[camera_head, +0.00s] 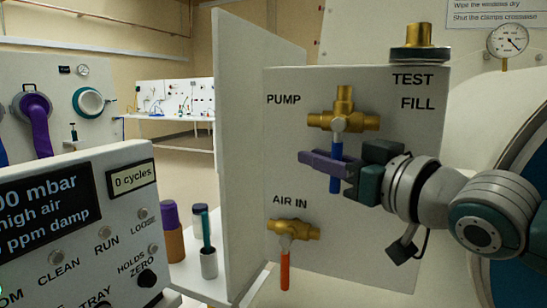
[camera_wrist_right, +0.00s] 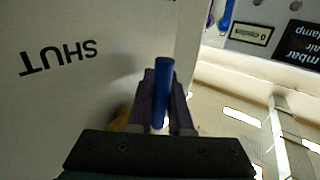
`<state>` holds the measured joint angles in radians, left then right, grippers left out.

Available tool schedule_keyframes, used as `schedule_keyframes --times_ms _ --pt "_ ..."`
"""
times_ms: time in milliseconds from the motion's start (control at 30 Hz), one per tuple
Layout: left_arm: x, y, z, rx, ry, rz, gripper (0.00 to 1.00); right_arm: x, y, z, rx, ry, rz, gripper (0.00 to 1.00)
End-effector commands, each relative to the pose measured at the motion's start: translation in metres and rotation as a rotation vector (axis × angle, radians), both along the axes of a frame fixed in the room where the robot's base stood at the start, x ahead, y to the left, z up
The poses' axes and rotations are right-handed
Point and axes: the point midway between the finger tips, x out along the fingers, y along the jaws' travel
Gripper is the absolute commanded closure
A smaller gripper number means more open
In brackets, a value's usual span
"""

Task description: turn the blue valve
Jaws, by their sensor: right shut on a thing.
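My left gripper is not in view.
Below is a brass AIR IN valve (camera_head: 293,229) with a red-orange lever (camera_head: 285,270) hanging down. A white side panel (camera_head: 240,150) stands left of the valves. A control box (camera_head: 75,215) is at front left, with several tubes beside it. SHUT (camera_wrist_right: 58,58) is printed on the panel.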

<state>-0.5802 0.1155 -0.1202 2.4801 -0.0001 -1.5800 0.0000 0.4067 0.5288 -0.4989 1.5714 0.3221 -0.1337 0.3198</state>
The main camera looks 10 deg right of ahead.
Motion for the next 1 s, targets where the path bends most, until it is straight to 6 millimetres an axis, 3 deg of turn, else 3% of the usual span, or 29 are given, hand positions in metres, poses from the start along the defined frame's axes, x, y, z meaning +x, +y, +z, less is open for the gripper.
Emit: schedule_keyframes --times_ms 667,1000 --pt "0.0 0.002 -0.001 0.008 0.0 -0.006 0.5 0.0 0.0 0.0 0.002 -0.002 0.0 1.0" --pt "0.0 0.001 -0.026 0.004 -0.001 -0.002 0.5 0.003 0.006 -0.002 0.099 -0.066 0.001 1.0"
